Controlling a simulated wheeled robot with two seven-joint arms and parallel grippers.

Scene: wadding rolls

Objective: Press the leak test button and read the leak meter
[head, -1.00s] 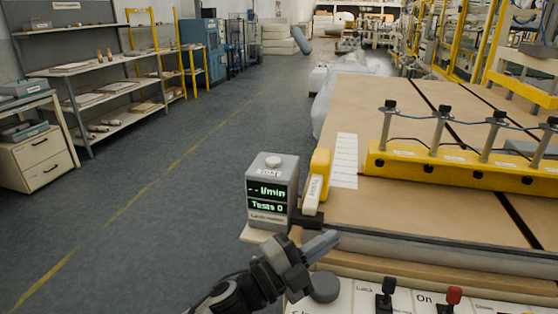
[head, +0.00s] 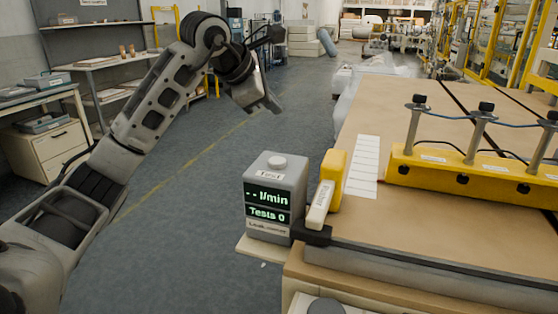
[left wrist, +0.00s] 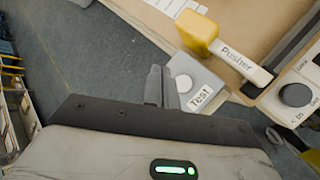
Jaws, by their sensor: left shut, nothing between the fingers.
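The leak meter (head: 268,207) is a grey box on a small ledge at the table's left corner. Its screen (head: 267,203) reads "-- l/min" and "Tests 0" in green. The round pale test button (head: 277,162) is on its top, above a "Test" label; the button also shows in the left wrist view (left wrist: 183,83). My left gripper (head: 270,104) is shut and empty, pointing down, raised above the meter and apart from it. In the left wrist view its closed fingers (left wrist: 160,86) appear just left of the button. My right gripper is out of view.
A yellow block with a white "Pusher" handle (head: 319,205) stands right beside the meter. A yellow bar (head: 440,170) with metal posts crosses the brown table (head: 400,225). The floor left of the meter is clear. Shelves (head: 90,65) stand at the far left.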

